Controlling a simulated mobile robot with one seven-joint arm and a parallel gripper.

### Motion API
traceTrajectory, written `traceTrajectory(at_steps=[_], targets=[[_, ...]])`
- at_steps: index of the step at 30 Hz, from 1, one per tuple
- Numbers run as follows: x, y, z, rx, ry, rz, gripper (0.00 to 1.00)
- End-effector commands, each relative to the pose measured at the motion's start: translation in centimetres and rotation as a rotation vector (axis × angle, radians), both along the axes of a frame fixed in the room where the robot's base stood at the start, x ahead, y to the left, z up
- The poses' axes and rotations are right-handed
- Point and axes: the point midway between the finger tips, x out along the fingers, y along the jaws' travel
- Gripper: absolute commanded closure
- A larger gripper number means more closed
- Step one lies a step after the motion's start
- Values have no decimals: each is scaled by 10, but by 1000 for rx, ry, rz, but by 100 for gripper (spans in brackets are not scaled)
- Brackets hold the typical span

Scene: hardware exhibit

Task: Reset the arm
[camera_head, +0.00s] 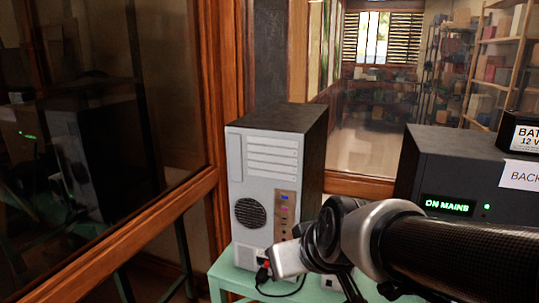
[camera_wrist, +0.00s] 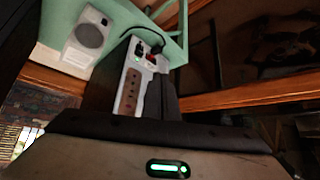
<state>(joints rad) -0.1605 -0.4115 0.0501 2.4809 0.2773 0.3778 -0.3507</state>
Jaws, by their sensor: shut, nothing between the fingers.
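My arm reaches in from the right in the head view. The pale hand of my gripper (camera_head: 287,261) is in front of the lower back of a computer tower (camera_head: 264,165). In the wrist view the dark fingers of my gripper (camera_wrist: 160,97) are together and empty. Behind them the tower's pale back with its brown port strip (camera_wrist: 130,92) appears upside down. Whether my fingers touch the tower cannot be told.
The tower stands on a green table (camera_head: 232,277) with a dark cable. A dark power unit (camera_head: 455,165) reading "ON MAINS" stands at right, with a battery (camera_head: 525,133) on it. Wood-framed glass (camera_head: 90,120) is close on the left. Shelves (camera_head: 490,60) stand far behind.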

Motion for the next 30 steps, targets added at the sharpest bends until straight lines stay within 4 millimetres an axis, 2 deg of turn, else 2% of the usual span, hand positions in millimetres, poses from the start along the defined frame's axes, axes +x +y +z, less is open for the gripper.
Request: traceTrajectory(at_steps=[1, 3, 12, 13, 20, 27, 30], targets=[[-14, -16, 8, 1, 22, -40, 100], [-34, -36, 13, -3, 67, -97, 100], [-117, -107, 28, -35, 216, -360, 100], [-114, -104, 43, -35, 218, -350, 100], [-113, -103, 94, -35, 218, -343, 100], [-113, -102, 158, -34, 217, -342, 100], [-113, -102, 175, -35, 218, -342, 100]])
